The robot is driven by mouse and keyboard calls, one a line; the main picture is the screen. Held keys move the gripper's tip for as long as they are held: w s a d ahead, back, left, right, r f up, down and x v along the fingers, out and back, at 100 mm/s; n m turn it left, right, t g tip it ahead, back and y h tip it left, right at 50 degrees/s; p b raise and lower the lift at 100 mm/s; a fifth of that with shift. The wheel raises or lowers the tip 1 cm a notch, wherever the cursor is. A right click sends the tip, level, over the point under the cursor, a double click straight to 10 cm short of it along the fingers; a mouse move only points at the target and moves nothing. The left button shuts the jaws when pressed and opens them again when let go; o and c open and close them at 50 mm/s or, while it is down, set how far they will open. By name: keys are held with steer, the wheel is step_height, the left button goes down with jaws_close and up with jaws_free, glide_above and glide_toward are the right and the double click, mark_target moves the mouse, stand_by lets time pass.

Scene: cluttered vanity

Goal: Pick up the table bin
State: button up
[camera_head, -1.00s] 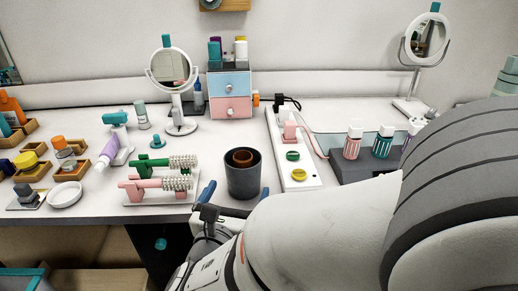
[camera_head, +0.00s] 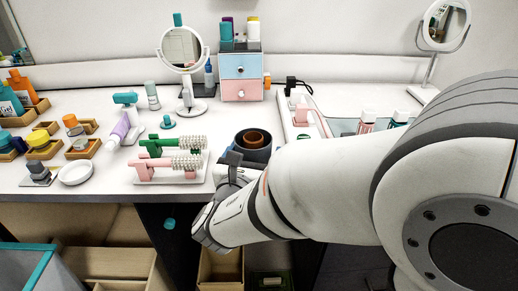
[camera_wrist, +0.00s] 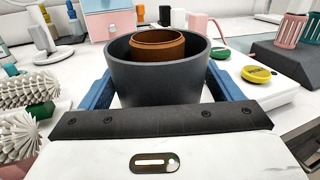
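The table bin, a dark grey round tub (camera_wrist: 157,82), stands upright near the front of the vanity in the wrist view. A brown ring or cup shows inside its mouth. The blue fingers of my gripper (camera_wrist: 160,88) are spread, one along each side of the bin; I cannot tell whether they touch it. In the head view the bin (camera_head: 265,152) shows behind my wrist, which hides its lower part and most of the gripper.
Left of the bin is a rack of pink and green brushes (camera_head: 170,160). Behind stand a small drawer unit (camera_head: 241,75) and a round mirror (camera_head: 182,48). Open boxes lie below the table edge.

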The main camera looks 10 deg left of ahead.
steer(key=c, duration=0.5)
step_height(320, 180, up, 10)
steer(key=p, duration=0.3)
